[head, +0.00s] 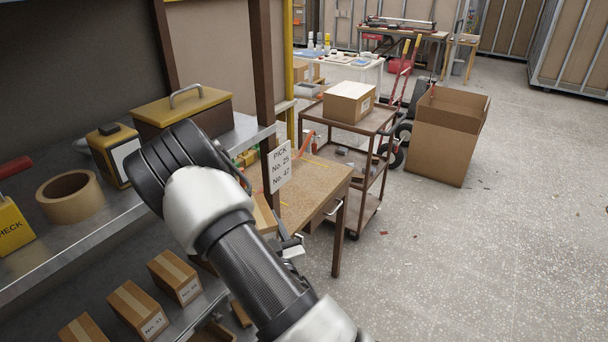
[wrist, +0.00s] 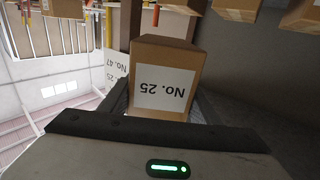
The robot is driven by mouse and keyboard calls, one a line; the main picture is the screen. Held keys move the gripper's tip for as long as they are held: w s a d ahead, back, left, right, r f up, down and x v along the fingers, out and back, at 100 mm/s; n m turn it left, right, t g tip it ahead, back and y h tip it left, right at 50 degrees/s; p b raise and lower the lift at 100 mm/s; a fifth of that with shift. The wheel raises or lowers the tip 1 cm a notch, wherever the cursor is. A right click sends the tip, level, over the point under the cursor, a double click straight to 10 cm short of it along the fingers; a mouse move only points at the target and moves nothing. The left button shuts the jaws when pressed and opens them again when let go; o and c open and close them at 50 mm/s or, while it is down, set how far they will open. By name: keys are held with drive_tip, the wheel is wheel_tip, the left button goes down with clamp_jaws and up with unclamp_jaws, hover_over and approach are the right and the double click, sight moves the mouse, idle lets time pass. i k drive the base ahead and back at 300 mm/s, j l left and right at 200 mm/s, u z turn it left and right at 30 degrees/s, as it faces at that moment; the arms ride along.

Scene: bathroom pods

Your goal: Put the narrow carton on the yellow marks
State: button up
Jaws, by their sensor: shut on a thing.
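A brown carton (wrist: 165,57) labelled No. 25 fills the middle of the wrist view, its label upside down there. My gripper (wrist: 161,106) is shut on it, with a dark finger on each side. In the head view my arm hides most of the gripper; a light brown piece beside the arm (head: 264,214) looks like the held carton. A wooden bench (head: 318,187) stands just beyond. Thin yellowish lines show on its top, but I cannot tell whether these are the yellow marks.
A sign (head: 281,165) reads PICK No. 25, No. 47. Several small cartons (head: 138,309) sit on the lower shelf; a tape roll (head: 70,197) and a yellow-lidded box (head: 181,108) are above. A cart (head: 343,131) bears a carton. An open box (head: 440,142) stands on the floor, clear at right.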

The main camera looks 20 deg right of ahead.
sight(302, 169)
drive_tip(key=i+l+z, duration=0.2)
drive_tip(key=l+z, duration=0.2)
drive_tip(key=i+l+z, duration=0.6)
drive_tip(key=l+z, duration=0.2)
drive_tip(key=i+l+z, duration=0.2)
drive_tip(key=i+z, duration=0.25)
drive_tip(key=i+l, duration=0.1)
drive_tip(key=i, duration=0.5)
drive_tip(key=i+l, duration=0.1)
drive_tip(key=i, duration=0.45)
drive_tip(key=i+u, duration=0.25)
drive_tip(key=u, duration=0.15)
drive_tip(key=i+l+u, duration=0.1)
drive_tip(key=i+u, duration=0.25)
drive_tip(key=i+l+u, duration=0.1)
drive_tip(key=u, duration=0.3)
drive_tip(key=i+u, duration=0.15)
drive_tip(key=u, duration=0.25)
drive_tip(key=i+u, duration=0.15)
drive_tip(key=u, duration=0.25)
drive_tip(key=i+u, duration=0.15)
drive_tip(key=u, duration=0.2)
